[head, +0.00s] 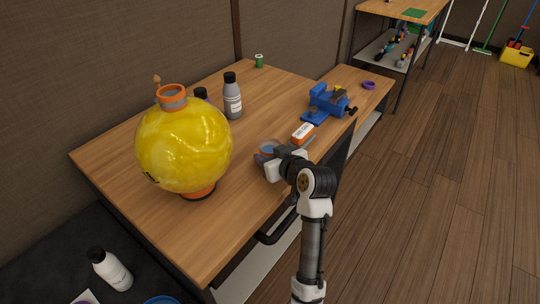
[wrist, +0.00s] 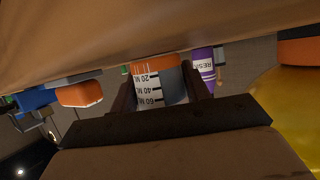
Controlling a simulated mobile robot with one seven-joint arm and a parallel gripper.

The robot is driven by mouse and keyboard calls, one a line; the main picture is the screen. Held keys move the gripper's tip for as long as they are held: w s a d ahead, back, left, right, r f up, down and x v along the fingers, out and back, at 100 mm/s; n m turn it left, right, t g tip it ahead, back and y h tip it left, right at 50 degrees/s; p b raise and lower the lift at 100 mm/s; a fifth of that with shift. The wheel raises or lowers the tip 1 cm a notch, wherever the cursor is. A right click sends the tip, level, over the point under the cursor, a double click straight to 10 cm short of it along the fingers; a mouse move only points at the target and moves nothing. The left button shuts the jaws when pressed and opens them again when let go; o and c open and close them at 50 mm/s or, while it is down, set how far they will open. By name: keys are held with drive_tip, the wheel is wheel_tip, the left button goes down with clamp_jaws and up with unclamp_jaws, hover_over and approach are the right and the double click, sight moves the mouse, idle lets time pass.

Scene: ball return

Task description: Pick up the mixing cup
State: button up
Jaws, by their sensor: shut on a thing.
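In the wrist view, which looks upside down, the cup (wrist: 158,86) shows a white scale with black marks and an orange band. My gripper (head: 266,158) has its dark fingers on either side of the cup and is shut on it. The fingers (wrist: 160,92) hide parts of the cup's sides. The cup is at or very close to the bench top; I cannot tell whether it touches.
A large yellow ball (head: 184,145) on an orange stand fills the bench's left. A grey bottle (head: 232,98), a green spool (head: 259,61), an orange-and-white block (head: 303,133) and a blue vise (head: 326,102) surround the cup. The bench (head: 285,88) is clear at the back middle.

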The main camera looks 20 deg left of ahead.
drive_tip(key=shift+r, duration=0.2)
wheel_tip(320, 180, up, 19)
drive_tip(key=b, duration=0.1)
drive_tip(key=shift+r, duration=0.15)
idle(0.9)
